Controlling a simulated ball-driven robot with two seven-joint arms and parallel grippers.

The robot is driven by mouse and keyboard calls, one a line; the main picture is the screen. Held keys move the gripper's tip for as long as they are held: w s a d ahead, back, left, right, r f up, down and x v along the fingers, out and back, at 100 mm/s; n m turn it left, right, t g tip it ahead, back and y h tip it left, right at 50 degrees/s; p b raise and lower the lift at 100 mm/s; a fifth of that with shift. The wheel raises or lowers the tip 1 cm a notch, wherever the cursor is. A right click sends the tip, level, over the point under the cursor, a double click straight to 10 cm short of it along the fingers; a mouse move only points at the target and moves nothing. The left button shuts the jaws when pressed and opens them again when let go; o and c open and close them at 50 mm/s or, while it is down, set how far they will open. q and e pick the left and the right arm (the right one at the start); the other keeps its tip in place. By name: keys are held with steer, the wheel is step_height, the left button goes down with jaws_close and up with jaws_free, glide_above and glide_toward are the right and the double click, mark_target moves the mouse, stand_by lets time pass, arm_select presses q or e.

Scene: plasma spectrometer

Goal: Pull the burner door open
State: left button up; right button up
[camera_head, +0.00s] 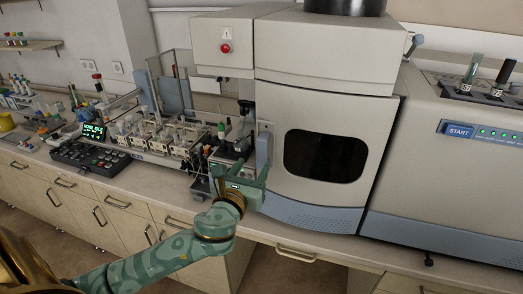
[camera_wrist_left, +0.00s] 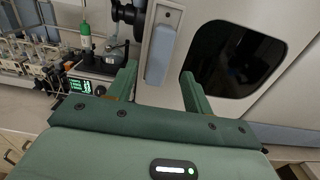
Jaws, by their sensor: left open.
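The burner door (camera_head: 315,191) is the pale front panel of the spectrometer with a dark rounded window (camera_head: 325,156). It looks closed. Its blue-grey handle (camera_head: 263,150) stands upright along the left edge of the door; it also shows in the left wrist view (camera_wrist_left: 160,55). My left gripper (camera_head: 246,172) is open in front of the machine, just below and near the handle. In the left wrist view its two green fingers (camera_wrist_left: 162,84) are spread, with the handle showing between and beyond them. Contact with the handle cannot be made out. My right gripper is not in view.
A sampler with racks of vials (camera_head: 160,135) stands left of the machine, with a small pump unit (camera_head: 232,145) close beside my gripper. A black control box (camera_head: 90,155) lies further left. The bench edge and drawers run below my arm.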

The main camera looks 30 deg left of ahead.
mark_target(261, 153)
arm_select(q)
steer(key=x, duration=0.8)
steer(key=shift+w+d, duration=0.1)
jaws_close()
